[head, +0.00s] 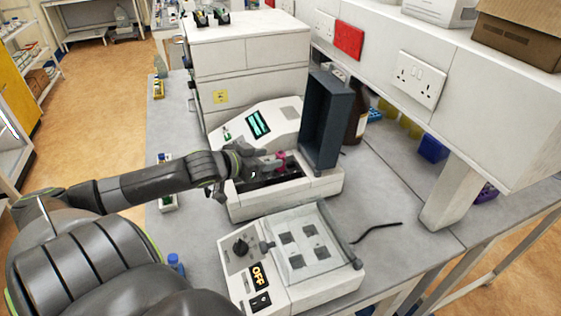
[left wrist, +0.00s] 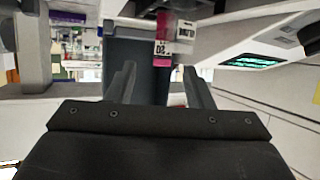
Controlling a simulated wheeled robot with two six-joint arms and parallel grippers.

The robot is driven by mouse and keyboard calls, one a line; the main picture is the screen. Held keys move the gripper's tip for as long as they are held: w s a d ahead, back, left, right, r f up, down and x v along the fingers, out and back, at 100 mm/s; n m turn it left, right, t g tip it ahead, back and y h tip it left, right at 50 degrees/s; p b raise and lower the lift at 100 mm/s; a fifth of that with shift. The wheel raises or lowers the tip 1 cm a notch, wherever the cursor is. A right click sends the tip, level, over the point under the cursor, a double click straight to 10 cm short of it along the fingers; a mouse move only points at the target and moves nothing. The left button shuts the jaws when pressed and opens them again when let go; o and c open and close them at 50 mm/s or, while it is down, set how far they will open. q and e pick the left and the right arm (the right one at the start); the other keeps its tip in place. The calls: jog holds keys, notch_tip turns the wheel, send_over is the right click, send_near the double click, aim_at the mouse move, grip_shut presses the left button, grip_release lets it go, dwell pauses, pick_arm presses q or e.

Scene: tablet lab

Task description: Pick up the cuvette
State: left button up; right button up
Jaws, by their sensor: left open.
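The cuvette (head: 281,156) shows as a small pink piece at my left gripper's tips, over the open well of the white instrument (head: 248,207). In the left wrist view the cuvette (left wrist: 165,38) is clear and pink with printed white labels, just beyond the fingertips. My left gripper (head: 270,164) is open, with its two fingers apart in the left wrist view (left wrist: 160,82). The cuvette lines up with the gap between them; I cannot tell whether they touch it. Part of the cuvette is hidden in the head view. My right gripper is not in view.
The instrument's dark lid (head: 326,122) stands raised behind the well, and its green screen (head: 259,123) is lit. A second device (head: 302,248) with an OFF display stands in front. White drawers (head: 246,62) stand behind. The grey bench (head: 395,210) is mostly clear at the right.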

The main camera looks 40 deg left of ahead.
aim_at(277, 155)
pick_arm(q)
jog(key=shift+x, duration=3.05)
jog(key=shift+a, duration=0.15)
jog(key=shift+r, duration=0.1)
grip_shut()
